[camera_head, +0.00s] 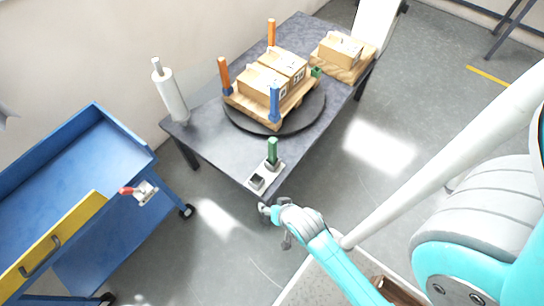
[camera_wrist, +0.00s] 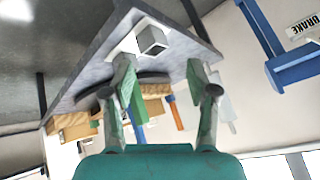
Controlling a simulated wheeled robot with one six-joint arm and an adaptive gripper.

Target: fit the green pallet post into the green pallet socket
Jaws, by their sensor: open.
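The green pallet post (camera_head: 272,152) stands upright in a light holder plate (camera_head: 259,184) at the table's near corner. In the wrist view the green post (camera_wrist: 137,104) shows close to the left finger, partly hidden by it. The green pallet socket (camera_head: 316,72) is at the right corner of the wooden pallet (camera_head: 247,105) and looks empty. My gripper (camera_head: 268,211) is in front of the table's near corner, apart from the post. In the wrist view its two fingers (camera_wrist: 158,68) are spread, with nothing held between them.
The pallet carries cartons (camera_head: 262,83) on a black turntable (camera_head: 233,121). Orange posts (camera_head: 271,32) and a blue post (camera_head: 275,102) rise at its other corners. A white film roll (camera_head: 171,96) stands at the table's left. A blue cart (camera_head: 85,165) is left of the table.

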